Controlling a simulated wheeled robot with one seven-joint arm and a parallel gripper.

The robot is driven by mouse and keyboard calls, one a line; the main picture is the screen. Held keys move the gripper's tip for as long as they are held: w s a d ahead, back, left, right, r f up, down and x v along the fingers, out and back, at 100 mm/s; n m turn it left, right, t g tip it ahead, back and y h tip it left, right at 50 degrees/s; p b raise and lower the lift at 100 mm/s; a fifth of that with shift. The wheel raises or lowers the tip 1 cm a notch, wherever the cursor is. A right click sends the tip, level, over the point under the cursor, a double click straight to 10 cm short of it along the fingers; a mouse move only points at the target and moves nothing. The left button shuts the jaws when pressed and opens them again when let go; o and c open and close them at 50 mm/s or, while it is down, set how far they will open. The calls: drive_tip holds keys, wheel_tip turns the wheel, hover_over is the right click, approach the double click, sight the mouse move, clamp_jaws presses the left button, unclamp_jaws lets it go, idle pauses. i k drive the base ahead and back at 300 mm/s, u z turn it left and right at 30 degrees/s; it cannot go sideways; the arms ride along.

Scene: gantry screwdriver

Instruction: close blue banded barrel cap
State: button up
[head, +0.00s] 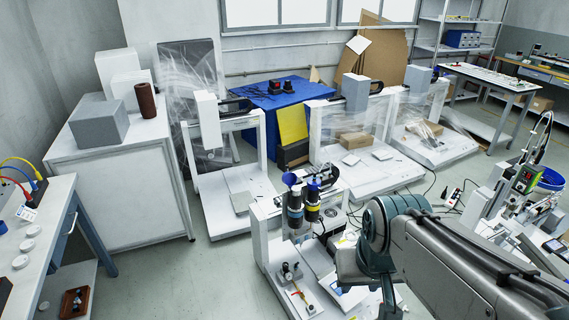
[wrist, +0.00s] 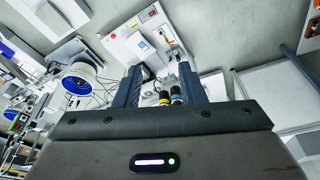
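Two dark barrels stand side by side on the white gantry machine (head: 258,235) in the head view. The left barrel (head: 295,212) has a pale blue-grey band and a dark blue cap piece (head: 290,179) at its top that looks tilted. The right barrel (head: 313,207) has a blue top and a yellowish band. I cannot tell for sure which is the blue banded one, or whether either cap is seated. In the wrist view, my gripper (wrist: 160,78) is open and empty. A yellow-banded barrel (wrist: 164,98) and a bluish-banded barrel (wrist: 177,97) show beyond, between its fingers.
My arm crosses the lower right of the head view, close to the gantry machine. More white gantry machines (head: 235,190) stand behind it. A white cabinet (head: 125,185) and a workbench (head: 45,235) stand at left. Grey floor (head: 225,285) is clear left of the machine.

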sight(289, 179)
drive_tip(key=k, duration=0.65)
drive_tip(key=u, duration=0.6)
drive_tip(key=i, duration=1.65)
drive_tip(key=z, duration=0.7)
